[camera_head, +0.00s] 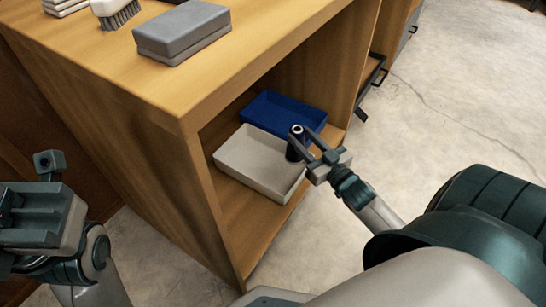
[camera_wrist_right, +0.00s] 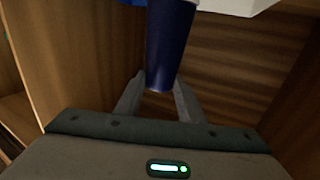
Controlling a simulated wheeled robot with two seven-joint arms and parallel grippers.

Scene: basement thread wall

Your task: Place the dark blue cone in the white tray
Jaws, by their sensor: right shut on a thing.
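The dark blue cone (camera_head: 297,143) is held upright in my right gripper (camera_head: 308,152), whose fingers close around it; its top shows a pale ring. In the head view it overlaps the right edge of the white tray (camera_head: 228,178), near the blue tray; I cannot tell its height. In the right wrist view the cone (camera_wrist_right: 170,45) stands between the fingertips (camera_wrist_right: 158,90), and part of the white tray (camera_wrist_right: 237,5) shows at the top. My left gripper (camera_head: 40,200) is at the far left, away from the trays; its jaw opening is unclear.
A blue tray (camera_head: 285,108) sits behind the white tray on the same wooden shelf (camera_head: 240,215). The cabinet's side panel and top (camera_head: 180,95) border the opening. Grey blocks (camera_head: 182,32) and a brush (camera_head: 115,10) lie on top. Bare concrete floor is at right.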

